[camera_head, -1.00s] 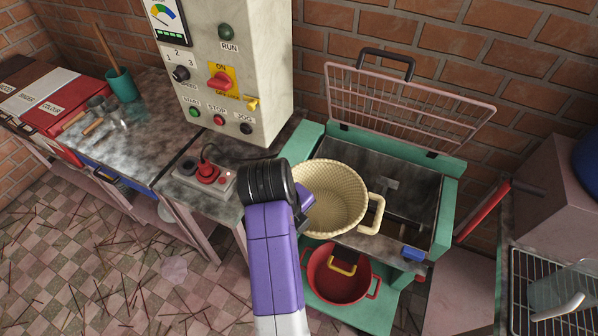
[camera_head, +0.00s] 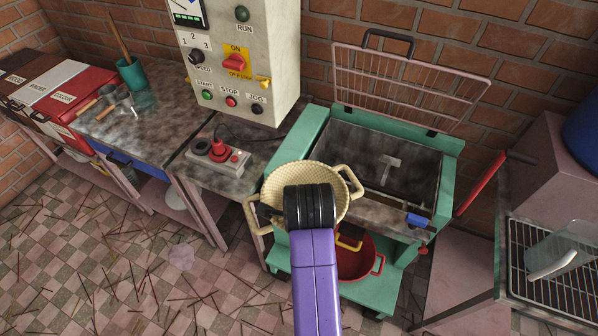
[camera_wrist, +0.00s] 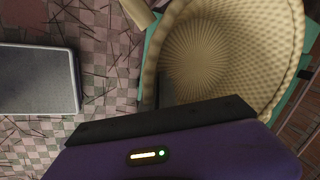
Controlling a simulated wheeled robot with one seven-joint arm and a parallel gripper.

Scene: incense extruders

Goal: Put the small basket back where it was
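The small basket (camera_head: 283,183) is cream, woven and round, with two loop handles. It is in front of the green machine's left front corner, above a red pot (camera_head: 358,262), and looks held in the air. The wrist view shows its ribbed inside (camera_wrist: 205,60) close beyond my gripper (camera_wrist: 160,112). My gripper appears shut on the basket, which has moved along with my arm. The fingertips and the exact grip are hidden behind my purple and black wrist.
The green machine (camera_head: 448,190) has an open tray and a raised wire guard (camera_head: 408,85). A red-knobbed switch box (camera_head: 217,157) sits on the bench to the left, below the control cabinet (camera_head: 235,60). A wire rack (camera_head: 560,285) stands right. Tiled floor with scattered sticks is at lower left.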

